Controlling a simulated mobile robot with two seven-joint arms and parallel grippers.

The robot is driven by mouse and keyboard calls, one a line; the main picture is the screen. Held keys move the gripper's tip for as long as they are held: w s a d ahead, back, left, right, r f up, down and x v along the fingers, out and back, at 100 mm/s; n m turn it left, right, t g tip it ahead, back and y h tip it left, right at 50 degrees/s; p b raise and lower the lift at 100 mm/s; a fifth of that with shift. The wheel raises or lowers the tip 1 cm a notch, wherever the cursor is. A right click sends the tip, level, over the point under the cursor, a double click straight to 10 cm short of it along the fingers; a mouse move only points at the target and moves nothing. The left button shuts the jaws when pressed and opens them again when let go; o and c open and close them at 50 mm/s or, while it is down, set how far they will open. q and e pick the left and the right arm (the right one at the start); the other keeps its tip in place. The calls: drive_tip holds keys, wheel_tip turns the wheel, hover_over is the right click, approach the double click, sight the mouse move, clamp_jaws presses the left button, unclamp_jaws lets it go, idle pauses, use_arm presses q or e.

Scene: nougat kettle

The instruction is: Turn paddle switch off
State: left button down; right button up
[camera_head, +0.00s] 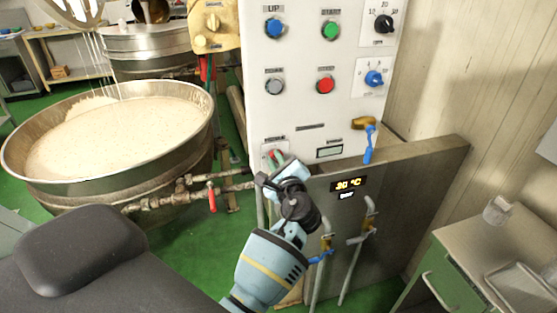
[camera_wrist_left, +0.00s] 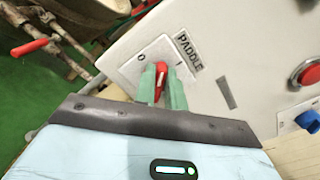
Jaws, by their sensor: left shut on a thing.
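The paddle switch (camera_wrist_left: 161,72) is a red rotary knob on a white plate marked 0 and I, under a "PADDLE" label (camera_wrist_left: 188,53). It sits low on the white control panel (camera_head: 313,110); in the head view only a little red of the switch (camera_head: 271,154) shows beside my gripper. My left gripper (camera_head: 275,163) is at the switch, and its green fingers (camera_wrist_left: 161,88) are closed on the red knob from both sides. The knob's pointer stands between the 0 and the I in the wrist view. My right gripper is not in view.
A red button (camera_wrist_left: 308,75) and a blue knob (camera_wrist_left: 308,121) are right of the switch in the wrist view. A large kettle of pale nougat (camera_head: 110,135) stands left, with a red-handled pipe valve (camera_head: 211,197). A metal panel with a temperature display (camera_head: 348,184) stands below right.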

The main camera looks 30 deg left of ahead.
use_arm(q)
drive_tip(key=n+b, duration=0.1)
drive_tip(key=n, duration=0.2)
drive_tip(key=n+b, duration=0.1)
drive_tip(key=n, duration=0.2)
drive_tip(key=f+n+b, duration=0.1)
drive_tip(key=n, duration=0.2)
drive_tip(key=shift+s+a+n, duration=0.15)
drive_tip(key=shift+n, duration=0.25)
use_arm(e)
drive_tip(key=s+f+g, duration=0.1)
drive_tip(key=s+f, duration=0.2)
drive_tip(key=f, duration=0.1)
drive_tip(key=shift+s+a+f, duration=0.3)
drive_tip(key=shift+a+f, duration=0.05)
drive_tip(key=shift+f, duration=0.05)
use_arm(q)
drive_tip(key=shift+r+b, duration=0.1)
drive_tip(key=shift+b, duration=0.2)
drive_tip(key=c, duration=1.5)
unclamp_jaws()
drive_tip(key=shift+c, duration=0.2)
drive_tip(key=shift+o, duration=0.4)
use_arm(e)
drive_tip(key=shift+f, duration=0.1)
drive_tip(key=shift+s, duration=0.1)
use_arm(q)
drive_tip(key=shift+s, duration=0.1)
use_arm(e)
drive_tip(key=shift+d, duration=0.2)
